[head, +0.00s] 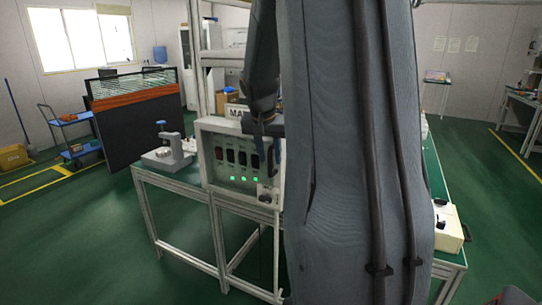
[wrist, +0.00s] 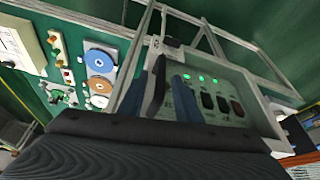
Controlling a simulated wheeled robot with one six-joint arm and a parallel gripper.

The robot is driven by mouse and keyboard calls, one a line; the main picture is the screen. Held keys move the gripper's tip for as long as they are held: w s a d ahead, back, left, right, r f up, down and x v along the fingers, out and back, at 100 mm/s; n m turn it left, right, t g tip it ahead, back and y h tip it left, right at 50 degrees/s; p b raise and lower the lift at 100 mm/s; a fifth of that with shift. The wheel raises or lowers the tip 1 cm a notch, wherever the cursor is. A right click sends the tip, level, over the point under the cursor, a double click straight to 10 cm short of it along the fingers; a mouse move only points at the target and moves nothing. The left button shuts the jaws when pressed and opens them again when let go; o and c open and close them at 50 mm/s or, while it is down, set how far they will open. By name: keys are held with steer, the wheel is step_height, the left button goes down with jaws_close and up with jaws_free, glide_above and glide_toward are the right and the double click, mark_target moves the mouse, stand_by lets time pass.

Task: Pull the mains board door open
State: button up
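The mains board (head: 208,163) is a pale grey box on a bench-side frame, with a sign partly reading "MA" above it. Its front has several dark switches and green lights, and a latch-like fitting with a black knob (head: 266,197) at lower right. The door looks closed. The board also shows tilted in the wrist view (wrist: 232,88), with the fitting (wrist: 172,47) beyond my fingers. My gripper (head: 267,155) is in front of the board's upper right part, above the knob. My arm hides the board's right side.
The bench (head: 185,183) carries a small clamp-like device (head: 167,150) left of the board. Discs (wrist: 100,62) and small parts lie on the bench in the wrist view. A blue cart (head: 75,125) and dark partition (head: 125,125) stand further left. Green floor is open at left.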

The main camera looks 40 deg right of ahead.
steer(key=shift+w+d+f, duration=0.15)
steer(key=shift+f, duration=0.45)
